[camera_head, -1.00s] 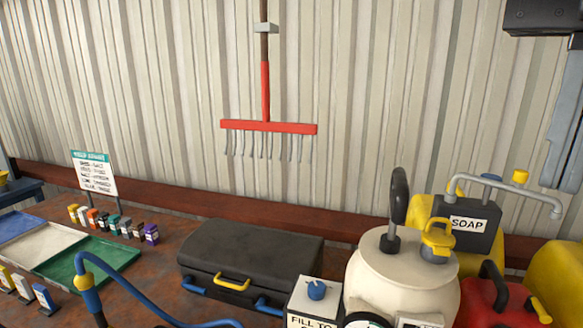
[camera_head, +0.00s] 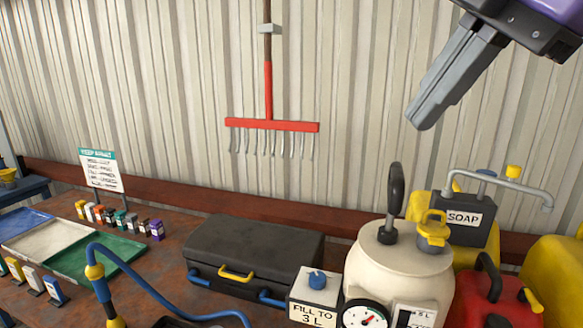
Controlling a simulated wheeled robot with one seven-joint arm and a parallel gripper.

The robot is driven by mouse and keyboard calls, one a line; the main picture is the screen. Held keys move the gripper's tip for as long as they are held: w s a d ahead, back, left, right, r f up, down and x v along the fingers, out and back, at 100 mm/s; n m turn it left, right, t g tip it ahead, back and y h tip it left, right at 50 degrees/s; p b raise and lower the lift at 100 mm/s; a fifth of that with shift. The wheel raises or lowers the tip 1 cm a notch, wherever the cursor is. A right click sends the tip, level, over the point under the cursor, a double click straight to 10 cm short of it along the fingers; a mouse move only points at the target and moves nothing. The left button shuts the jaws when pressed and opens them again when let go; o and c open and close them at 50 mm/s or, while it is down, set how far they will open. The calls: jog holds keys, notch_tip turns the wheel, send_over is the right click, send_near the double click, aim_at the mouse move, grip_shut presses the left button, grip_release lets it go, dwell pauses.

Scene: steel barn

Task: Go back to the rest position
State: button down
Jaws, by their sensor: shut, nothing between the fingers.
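My gripper (camera_head: 422,115) shows at the upper right, in front of the corrugated wall and above the bench. Its grey fingers are together and empty, pointing down and to the left. The gripper touches nothing. Part of its body and the rest of my arm lie outside the picture.
Below stand a cream tank (camera_head: 395,268) with a gauge, a soap container (camera_head: 464,217), a red can (camera_head: 480,297) and yellow containers (camera_head: 557,277). A black case (camera_head: 252,255) lies left of the tank. A red rake (camera_head: 272,125) hangs on the wall. The air around the gripper is clear.

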jog(key=w+r+m+t+y+b, duration=0.2)
jog(key=w+r+m+t+y, duration=0.4)
jog(key=w+t+y, duration=0.5)
jog(key=s+d+f+m+t+h+b, duration=0.1)
jog(key=s+d+f+m+t+h, duration=0.15)
jog(key=d+f+m+h, duration=0.35)
jog(key=s+d+f+m+t+h, duration=0.15)
jog(key=f+m+t+h, duration=0.25)
jog(key=f+m, duration=0.4)
jog(key=s+d+f+m+t+h+b, duration=0.1)
jog(key=s+d+f+m+t+h, duration=0.2)
jog(key=f+m, duration=0.45)
jog(key=s+f+g+h, duration=0.1)
jog(key=s+f+h, duration=0.15)
jog(key=f, duration=0.45)
jog(key=s+f+g+h+b, duration=0.1)
jog(key=s+f, duration=0.3)
jog(key=f, duration=0.2)
jog(key=s+f+g+h, duration=0.1)
jog(key=s+f+h, duration=0.1)
jog(key=s+f, duration=0.35)
jog(key=s+a+f+n+g+y+b, duration=0.1)
jog(key=s+f+g, duration=0.3)
jog(key=s+f, duration=0.6)
jog(key=s+a+f+n+g+y+b, duration=0.1)
jog(key=s+a+f+n+g+y, duration=0.2)
jog(key=s+f, duration=0.8)
jog(key=shift+s+n+g, duration=0.35)
jog(key=shift+s+g, duration=0.1)
jog(key=shift+s, duration=0.35)
